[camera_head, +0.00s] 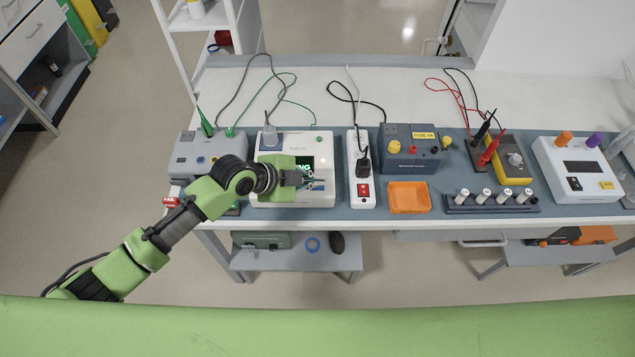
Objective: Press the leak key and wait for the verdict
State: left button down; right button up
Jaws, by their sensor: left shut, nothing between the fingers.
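A white tester (320,198) stands on the bench mat at centre left. Its dark screen (305,162) shows large green letters ending in "NG"; the rest is covered by my gripper. A small green round spot (318,139) sits at its upper right. My left gripper (322,181) is shut and empty, over the lower right part of the tester's face. Whether the fingertips touch a key cannot be told, and the leak key is not clearly visible under them. My right gripper is not in view.
A grey-blue unit (190,155) stands left of the tester, with a red FAIL tag (170,201) near the bench edge. Right are a power strip (361,198), an orange tray (409,198), a dark blue unit (405,160), a vial rack (490,206) and a yellow meter (511,160). Cables run behind.

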pick_arm(q)
jog(key=shift+r+p, duration=0.3)
jog(key=shift+r, duration=0.25)
notch_tip(320, 180, up, 5)
jog(key=p, duration=0.4)
dwell(0.7)
